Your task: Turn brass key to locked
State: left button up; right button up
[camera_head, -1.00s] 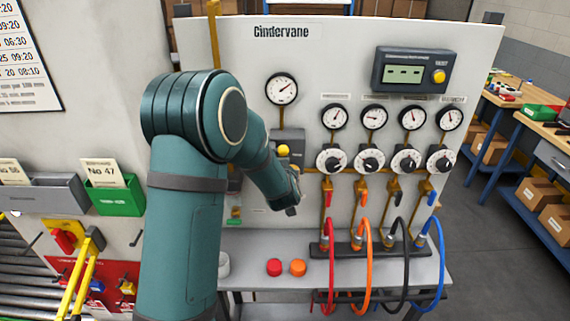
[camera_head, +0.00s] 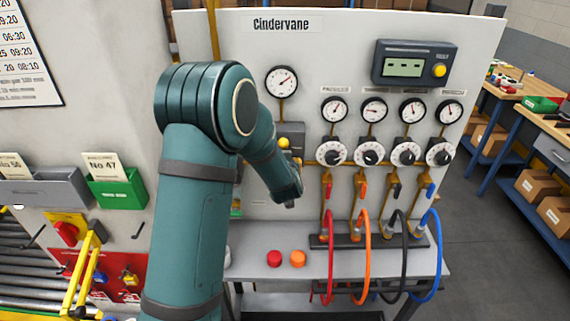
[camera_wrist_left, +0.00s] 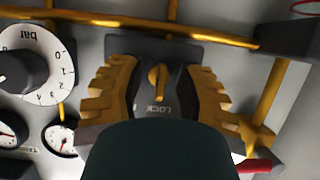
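The brass key (camera_wrist_left: 156,78) stands on a dark lock block in the left wrist view, with the word LOCK (camera_wrist_left: 158,108) printed upside down beside it. My left gripper (camera_wrist_left: 164,88) has its two yellow ridged fingers spread, one on each side of the key, with visible gaps between them and it. In the head view my left arm reaches to the panel, and its wrist hides the lock and most of the gripper. I cannot tell the key's exact turn. My right gripper is in neither view.
The white panel (camera_head: 345,60) carries gauges, a row of dials (camera_head: 368,153) and coloured hoses (camera_head: 365,260) right of my arm. A pipe (camera_wrist_left: 265,95) runs close beside the right finger.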

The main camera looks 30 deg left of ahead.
pick_arm(q)
jog(key=v, duration=1.2)
dwell(0.3)
